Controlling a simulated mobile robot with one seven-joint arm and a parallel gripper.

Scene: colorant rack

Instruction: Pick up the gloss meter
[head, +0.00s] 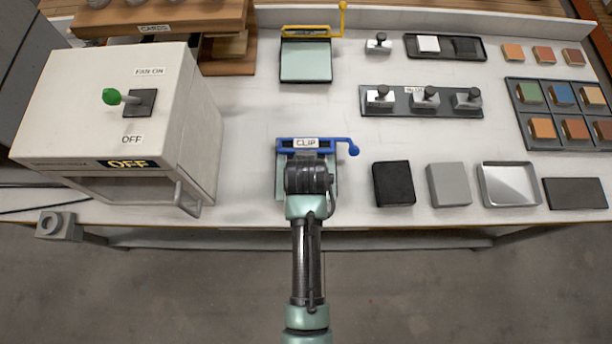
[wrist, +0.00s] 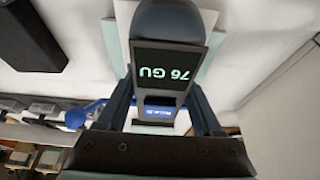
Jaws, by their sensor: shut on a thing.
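The gloss meter (wrist: 170,65) is a dark device between the fingers of my gripper (wrist: 160,92) in the wrist view. Its screen reads "76 GU", upside down in this view, and a smaller lit panel shows below it. My gripper is shut on it. A pale green card (wrist: 113,45) lies behind the meter; I cannot tell whether the meter touches it. In the head view my arm and hand cover the meter, over the card held by the blue clip (head: 284,145) labelled "CLIP".
A white box (head: 95,100) with a green-knobbed switch stands left. A yellow clip (head: 308,31) with another card is behind. A black block (head: 393,184), grey block (head: 448,185), metal tray (head: 509,186) and dark pad (head: 575,193) line the front right. A stamp holder (head: 395,108) sits behind them.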

